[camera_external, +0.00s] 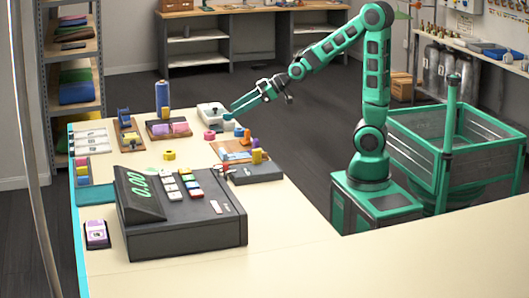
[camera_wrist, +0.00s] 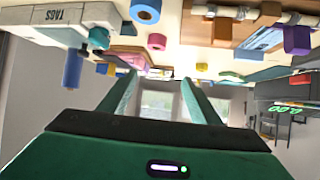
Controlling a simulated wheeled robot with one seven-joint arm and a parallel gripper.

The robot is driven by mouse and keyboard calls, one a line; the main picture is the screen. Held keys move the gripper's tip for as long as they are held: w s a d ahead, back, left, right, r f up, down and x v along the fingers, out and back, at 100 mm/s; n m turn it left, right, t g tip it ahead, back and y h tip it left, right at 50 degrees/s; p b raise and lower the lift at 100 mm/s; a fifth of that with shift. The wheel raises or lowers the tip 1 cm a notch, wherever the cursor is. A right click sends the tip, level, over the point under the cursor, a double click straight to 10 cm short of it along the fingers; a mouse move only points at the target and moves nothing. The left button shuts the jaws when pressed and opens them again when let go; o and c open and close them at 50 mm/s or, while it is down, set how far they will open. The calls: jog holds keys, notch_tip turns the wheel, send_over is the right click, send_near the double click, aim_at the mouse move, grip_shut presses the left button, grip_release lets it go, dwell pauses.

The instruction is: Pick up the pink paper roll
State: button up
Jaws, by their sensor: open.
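The pink paper roll (camera_external: 209,135) is a small pink ring-shaped roll on the cream counter, just in front of the white tags box. It also shows in the wrist view (camera_wrist: 157,42), where the counter is at the top of the picture. My gripper (camera_external: 236,106) is open and empty. It is above the counter's far right part, up and right of the pink roll and apart from it. In the wrist view its two green fingers (camera_wrist: 160,95) are spread, with nothing between them.
A white tags box (camera_external: 211,112) and a blue roll (camera_wrist: 146,10) are close to the pink roll. A wooden board (camera_external: 224,152) with coloured pieces lies in front. A yellow roll (camera_external: 169,155) sits left. A dark cash register (camera_external: 180,235) fills the near counter.

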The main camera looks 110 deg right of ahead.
send_near(211, 132)
jog(key=shift+s+a+r, duration=0.2)
jog(key=shift+s+a, duration=0.25)
jog(key=shift+s+a+r, duration=0.15)
jog(key=shift+s+a, duration=0.25)
jog(key=shift+s, duration=0.05)
jog(key=shift+w+f, duration=0.15)
jog(key=shift+f, duration=0.05)
jog(key=x, duration=0.5)
jog(key=shift+w+d, duration=0.1)
jog(key=shift+w, duration=0.05)
jog(key=shift+d+r+x, duration=0.1)
jog(key=shift+d+x, duration=0.05)
jog(key=shift+x, duration=0.7)
jog(key=shift+d+r+x, duration=0.1)
jog(key=shift+d+x, duration=0.05)
jog(key=shift+x, duration=0.75)
jog(key=shift+d+x, duration=0.15)
jog(key=shift+x, duration=0.7)
jog(key=c, duration=1.1)
